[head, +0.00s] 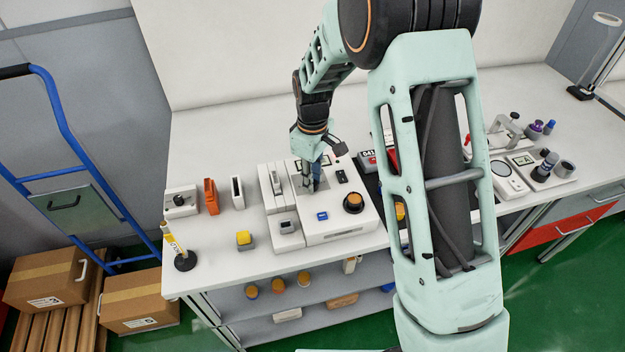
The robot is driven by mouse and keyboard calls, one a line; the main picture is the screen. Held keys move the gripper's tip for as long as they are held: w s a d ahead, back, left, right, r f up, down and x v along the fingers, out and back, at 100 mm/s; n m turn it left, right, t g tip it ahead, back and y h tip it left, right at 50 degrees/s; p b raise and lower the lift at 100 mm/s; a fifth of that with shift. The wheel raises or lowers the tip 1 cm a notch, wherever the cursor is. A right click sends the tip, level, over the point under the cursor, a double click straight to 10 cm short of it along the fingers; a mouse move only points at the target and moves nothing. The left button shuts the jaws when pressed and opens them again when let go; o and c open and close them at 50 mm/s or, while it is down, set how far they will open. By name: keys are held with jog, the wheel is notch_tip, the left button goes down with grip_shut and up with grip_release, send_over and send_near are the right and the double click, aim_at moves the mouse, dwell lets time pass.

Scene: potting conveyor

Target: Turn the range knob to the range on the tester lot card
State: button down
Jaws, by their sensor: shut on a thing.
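The white tester (340,235) stands on the bench at the middle. My gripper (314,186) points down at the tester's top panel and is shut on a small part there, which seems to be the range knob; the fingers hide most of it, and its pointer cannot be read. A black knob with an orange top (353,201) sits apart, to the right of the fingers. A blue button (321,215) is on the front of the panel. I cannot make out a readable lot card.
An orange block (210,196) and a white slotted holder (237,191) stand left of the tester. A yellow marker post (173,241) is at the bench's left front. A yellow button box (244,239) is near the front edge. My arm hides the bench right of the tester.

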jog(key=m+b, duration=0.2)
jog(key=m, duration=0.3)
jog(key=m+b, duration=0.1)
jog(key=m, duration=0.4)
jog(key=shift+m, duration=0.4)
dwell(0.4)
jog(key=c, duration=1.7)
grip_release()
jog(key=shift+r, duration=0.1)
notch_tip(320, 180, up, 12)
jog(key=shift+f, duration=0.1)
